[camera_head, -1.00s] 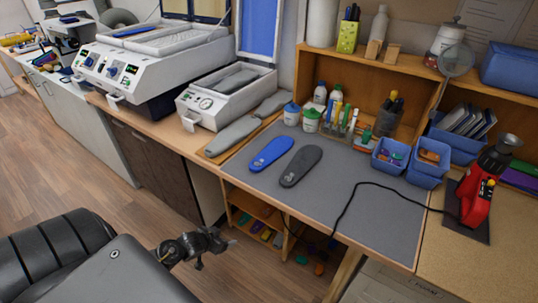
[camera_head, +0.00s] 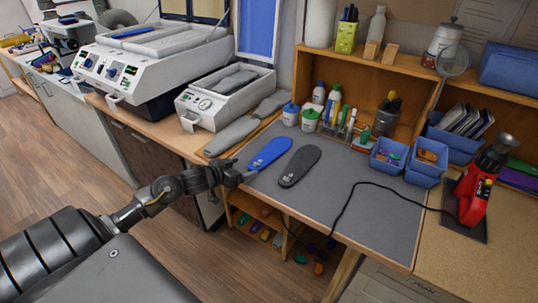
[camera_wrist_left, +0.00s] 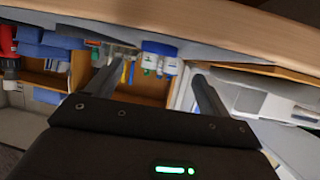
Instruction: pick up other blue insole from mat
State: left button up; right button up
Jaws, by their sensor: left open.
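One blue insole (camera_head: 268,153) lies flat on the grey mat (camera_head: 350,215), near the mat's left edge. A dark grey insole (camera_head: 299,167) lies beside it on the right. My left gripper (camera_head: 240,176) is at the front left edge of the mat, just short of the near end of the blue insole. In the left wrist view its two fingers (camera_wrist_left: 155,72) are spread apart with nothing between them. I cannot make out the blue insole in that view. My right gripper is not in view.
Two grey foot forms (camera_head: 232,135) lie on a board left of the mat, by a white press (camera_head: 222,100). Bottles and blue bins (camera_head: 388,155) stand behind. A black cable (camera_head: 345,210) crosses the mat's right part to a red tool (camera_head: 474,192).

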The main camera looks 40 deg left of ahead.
aim_at(257, 163)
pick_arm(q)
jog(key=shift+w+f, duration=0.2)
jog(key=shift+w, duration=0.25)
jog(key=shift+w+d, duration=0.1)
jog(key=shift+w, duration=0.15)
jog(key=p+x, duration=0.1)
jog(key=x, duration=0.3)
jog(key=shift+w+f, duration=0.25)
jog(key=shift+s, duration=0.1)
jog(key=c, duration=1)
jog(key=shift+c, duration=0.2)
jog(key=shift+r, duration=0.1)
